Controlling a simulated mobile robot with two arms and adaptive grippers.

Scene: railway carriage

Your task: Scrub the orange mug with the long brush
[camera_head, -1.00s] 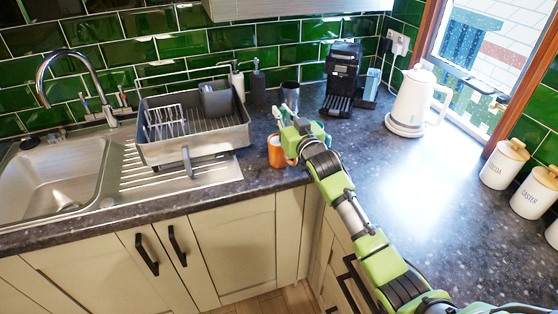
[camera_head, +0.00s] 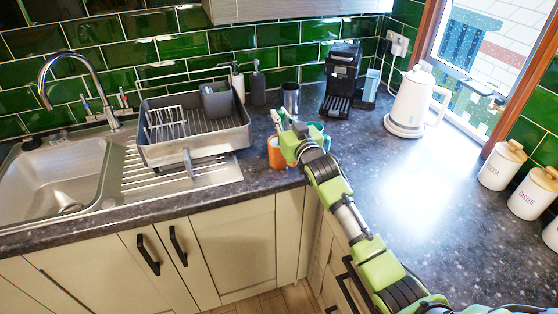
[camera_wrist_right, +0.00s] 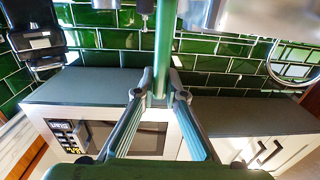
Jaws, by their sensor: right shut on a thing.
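The orange mug (camera_head: 275,153) stands on the dark worktop, just right of the draining board. My right gripper (camera_head: 286,132) is above and right of the mug, partly hiding it. In the right wrist view my right gripper (camera_wrist_right: 160,100) is shut on a long green handle (camera_wrist_right: 163,55), which I take to be the long brush. The bristle end cannot be made out, and whether it is inside the mug is hidden. My left gripper is not in view.
A teal mug (camera_head: 317,129) stands close behind my right wrist. A steel cup (camera_head: 290,98), a coffee machine (camera_head: 341,72) and a white kettle (camera_head: 411,103) stand further back. A dish rack (camera_head: 195,146) is at left.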

